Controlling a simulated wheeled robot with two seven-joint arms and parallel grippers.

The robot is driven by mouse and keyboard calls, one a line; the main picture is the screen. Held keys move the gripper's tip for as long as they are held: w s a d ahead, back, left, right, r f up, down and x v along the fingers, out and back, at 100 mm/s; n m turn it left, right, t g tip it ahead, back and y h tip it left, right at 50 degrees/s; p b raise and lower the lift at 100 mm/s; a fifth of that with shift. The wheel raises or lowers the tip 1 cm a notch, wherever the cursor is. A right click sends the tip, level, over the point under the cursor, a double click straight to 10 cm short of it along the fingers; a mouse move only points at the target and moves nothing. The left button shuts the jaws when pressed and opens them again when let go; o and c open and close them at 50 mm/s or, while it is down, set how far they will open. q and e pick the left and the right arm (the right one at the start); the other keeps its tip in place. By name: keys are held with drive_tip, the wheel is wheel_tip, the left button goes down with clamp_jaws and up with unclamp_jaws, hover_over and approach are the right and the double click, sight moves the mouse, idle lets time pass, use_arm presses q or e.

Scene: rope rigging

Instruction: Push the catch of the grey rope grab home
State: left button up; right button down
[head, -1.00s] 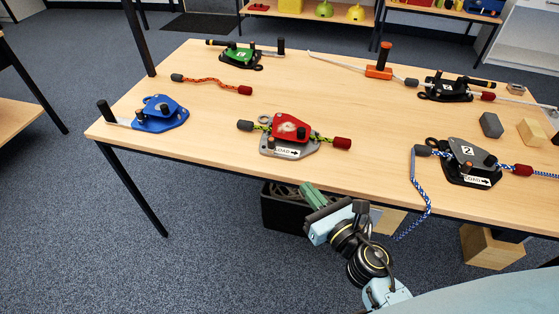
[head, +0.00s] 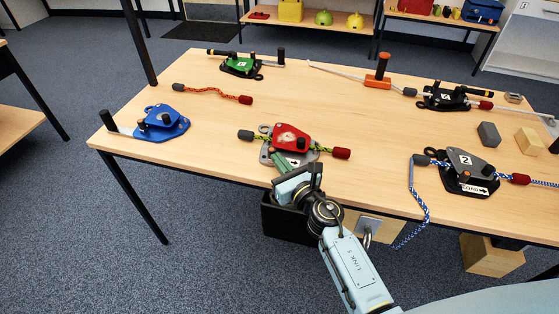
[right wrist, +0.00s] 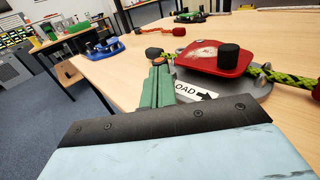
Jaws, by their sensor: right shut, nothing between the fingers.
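The grey rope grab (head: 472,160), a dark grey cover marked 2 on a black plate, lies at the table's right with a blue-and-white rope through it. My right gripper (head: 279,163) is far to its left, at the table's front edge, beside the red rope grab (head: 291,137). Its green fingers (right wrist: 158,85) are shut and empty. My left gripper is not in view.
A blue grab (head: 162,122) lies at the left, a green one (head: 240,65) and a black one (head: 443,97) behind.

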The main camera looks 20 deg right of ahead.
drive_tip(key=shift+w, duration=0.2)
drive_tip(key=shift+w+d, duration=0.2)
drive_tip(key=shift+w, duration=0.1)
drive_tip(key=shift+w+d, duration=0.5)
drive_tip(key=shift+w, duration=0.1)
drive_tip(key=shift+r, duration=0.15)
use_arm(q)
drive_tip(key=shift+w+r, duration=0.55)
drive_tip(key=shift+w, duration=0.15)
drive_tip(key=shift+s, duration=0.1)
